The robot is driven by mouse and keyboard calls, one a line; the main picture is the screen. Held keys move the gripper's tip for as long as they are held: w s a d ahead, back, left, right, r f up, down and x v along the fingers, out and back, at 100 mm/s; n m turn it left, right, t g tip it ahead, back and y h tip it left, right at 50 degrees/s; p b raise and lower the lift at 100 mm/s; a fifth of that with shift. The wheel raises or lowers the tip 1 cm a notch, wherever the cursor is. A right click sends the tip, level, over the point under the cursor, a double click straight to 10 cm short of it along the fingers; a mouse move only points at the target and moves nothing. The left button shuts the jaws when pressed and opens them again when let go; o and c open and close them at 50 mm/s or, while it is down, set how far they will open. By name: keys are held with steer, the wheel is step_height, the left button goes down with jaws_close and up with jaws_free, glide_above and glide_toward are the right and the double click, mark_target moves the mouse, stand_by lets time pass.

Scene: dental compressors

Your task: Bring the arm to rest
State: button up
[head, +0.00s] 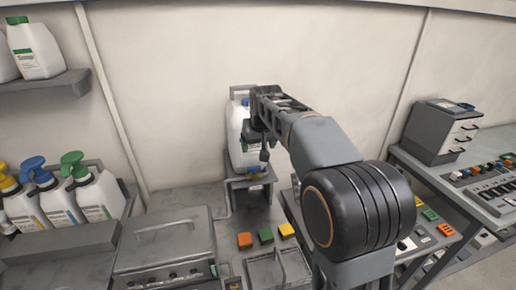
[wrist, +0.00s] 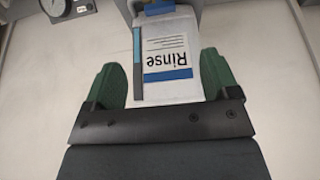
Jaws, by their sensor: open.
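My arm reaches forward over the bench in the head view, with my gripper (head: 262,143) in front of a white bottle (head: 236,133) on a small grey stand. In the wrist view my gripper (wrist: 158,85) is open, with one green finger on each side of the bottle. The bottle there (wrist: 172,62) has a label reading "Rinse" and appears upside down. A gap shows between each finger and the bottle's sides. The arm hides part of the bottle in the head view.
Orange, green and yellow blocks (head: 265,236) lie on the bench in front of the stand (head: 250,180). A grey lidded box (head: 165,245) and pump bottles (head: 60,200) are at left. A drawer unit (head: 442,132) stands at right. The wall is close behind.

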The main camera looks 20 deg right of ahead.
stand_by(0.3)
steer(key=s+f, duration=0.4)
steer(key=s, duration=0.9)
steer(key=s+f, duration=0.5)
steer(key=s, duration=0.8)
steer(key=shift+d+f, duration=0.15)
steer(key=shift+d, duration=0.15)
